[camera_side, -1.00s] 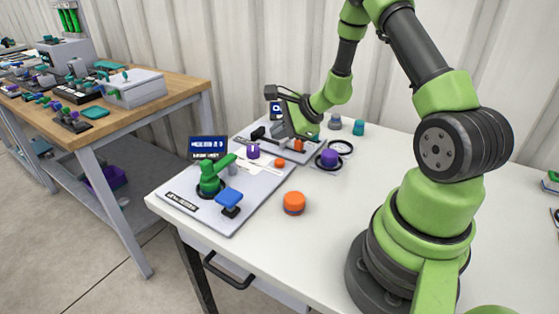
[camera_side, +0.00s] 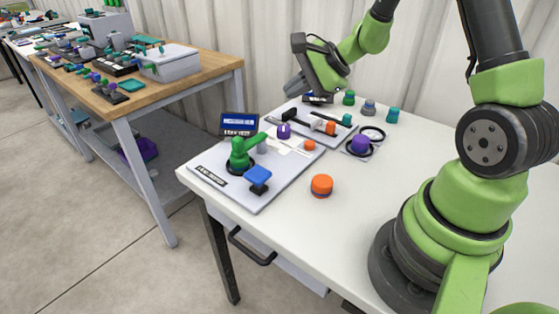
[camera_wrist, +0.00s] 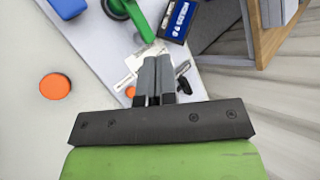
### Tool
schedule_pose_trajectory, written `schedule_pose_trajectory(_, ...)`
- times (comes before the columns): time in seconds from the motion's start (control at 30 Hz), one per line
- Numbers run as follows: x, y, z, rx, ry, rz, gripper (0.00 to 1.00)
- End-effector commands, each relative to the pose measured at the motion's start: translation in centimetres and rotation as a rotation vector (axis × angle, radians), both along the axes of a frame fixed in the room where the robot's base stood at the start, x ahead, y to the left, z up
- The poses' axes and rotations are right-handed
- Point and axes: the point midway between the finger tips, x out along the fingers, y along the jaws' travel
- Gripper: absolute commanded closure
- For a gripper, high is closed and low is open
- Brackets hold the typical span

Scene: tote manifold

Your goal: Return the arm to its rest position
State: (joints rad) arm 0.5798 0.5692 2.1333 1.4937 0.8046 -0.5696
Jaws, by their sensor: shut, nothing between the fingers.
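My gripper (camera_side: 292,88) is raised above the far end of the white table (camera_side: 300,235) in the side view, clear of everything below it. In the wrist view my gripper (camera_wrist: 153,60) shows its two grey fingers close together with nothing between them. Under it in the side view is the grey board (camera_side: 262,196) with a green lever valve (camera_side: 240,153), a blue handle (camera_side: 258,177) and a purple knob (camera_side: 284,131). The fingers hide part of the board in the wrist view.
A loose orange cap (camera_side: 321,186) lies on the table. A purple knob in a black ring (camera_side: 360,145) and several small pegs (camera_side: 392,115) stand farther back. A wooden bench (camera_side: 215,83) is at left.

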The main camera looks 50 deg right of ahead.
Motion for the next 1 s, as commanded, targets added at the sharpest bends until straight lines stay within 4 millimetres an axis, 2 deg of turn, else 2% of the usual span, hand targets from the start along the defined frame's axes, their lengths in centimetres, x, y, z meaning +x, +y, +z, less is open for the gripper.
schedule_pose_trajectory(0.03, -0.4, 2.2, 2.5, -0.049, -0.033, 0.109, 1.0)
schedule_pose_trajectory(0.2, -4.0, 8.3, 8.1, -0.22, -0.085, 0.436, 1.0)
schedule_pose_trajectory(0.3, -7.0, 10.9, 10.3, -0.344, -0.108, 0.604, 1.0)
schedule_pose_trajectory(0.4, -10.3, 12.6, 11.9, -0.488, -0.131, 0.75, 1.0)
schedule_pose_trajectory(0.6, -16.2, 13.4, 13.4, -0.793, -0.178, 0.942, 1.0)
schedule_pose_trajectory(0.7, -18.0, 13.0, 13.7, -0.913, -0.197, 0.982, 1.0)
schedule_pose_trajectory(0.83, -19.2, 12.5, 13.9, -1.008, -0.212, 1.003, 1.0)
schedule_pose_trajectory(1.0, -19.5, 12.2, 13.9, -1.04, -0.214, 1.007, 1.0)
